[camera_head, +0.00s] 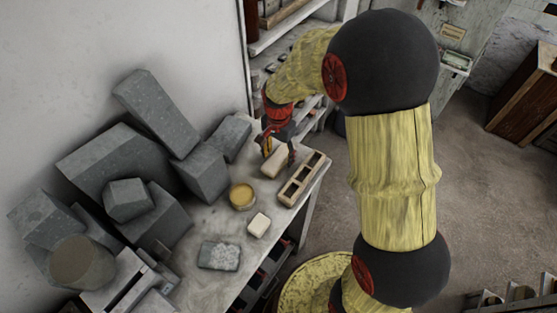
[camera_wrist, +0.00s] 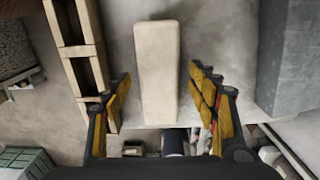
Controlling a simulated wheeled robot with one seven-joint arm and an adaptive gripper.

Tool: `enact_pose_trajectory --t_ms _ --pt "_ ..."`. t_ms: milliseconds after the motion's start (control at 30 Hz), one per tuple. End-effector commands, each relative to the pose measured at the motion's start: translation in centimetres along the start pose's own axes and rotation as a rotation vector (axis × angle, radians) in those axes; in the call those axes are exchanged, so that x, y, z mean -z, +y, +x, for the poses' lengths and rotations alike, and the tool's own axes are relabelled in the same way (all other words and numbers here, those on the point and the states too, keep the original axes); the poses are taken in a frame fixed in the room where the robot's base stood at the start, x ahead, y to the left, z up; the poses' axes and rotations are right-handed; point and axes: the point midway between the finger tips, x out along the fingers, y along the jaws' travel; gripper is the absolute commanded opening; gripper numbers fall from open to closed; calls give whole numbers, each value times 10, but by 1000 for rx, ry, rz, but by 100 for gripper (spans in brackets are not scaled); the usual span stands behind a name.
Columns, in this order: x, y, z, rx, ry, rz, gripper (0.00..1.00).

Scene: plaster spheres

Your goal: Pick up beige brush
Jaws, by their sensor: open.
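A long beige block-like piece, which looks like the beige brush (camera_head: 273,162), lies on the table below my gripper (camera_head: 278,152). In the wrist view the brush (camera_wrist: 158,68) runs lengthwise between the two spread fingers of my gripper (camera_wrist: 159,82). Gaps show on both sides, and neither finger appears to touch it. My gripper is open and empty. In the head view the fingers cover part of the brush. Its bristles cannot be made out.
A wooden rack with compartments (camera_head: 302,180) lies close beside the brush; it also shows in the wrist view (camera_wrist: 78,50). Grey stone blocks (camera_head: 201,172) stand on the other side. A yellow round tin (camera_head: 242,196), a small pale block (camera_head: 259,225) and a grey slab (camera_head: 218,256) lie nearby.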

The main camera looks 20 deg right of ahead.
Motion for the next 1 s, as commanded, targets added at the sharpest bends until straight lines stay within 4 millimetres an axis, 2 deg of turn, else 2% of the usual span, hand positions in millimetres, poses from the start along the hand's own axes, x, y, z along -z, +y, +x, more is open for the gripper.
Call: enact_pose_trajectory --t_ms 100,367,1000 --pt "0 0 9 -2 -1 0 59" --pt "0 0 10 0 0 0 58" --pt "0 0 10 0 0 -1 22"
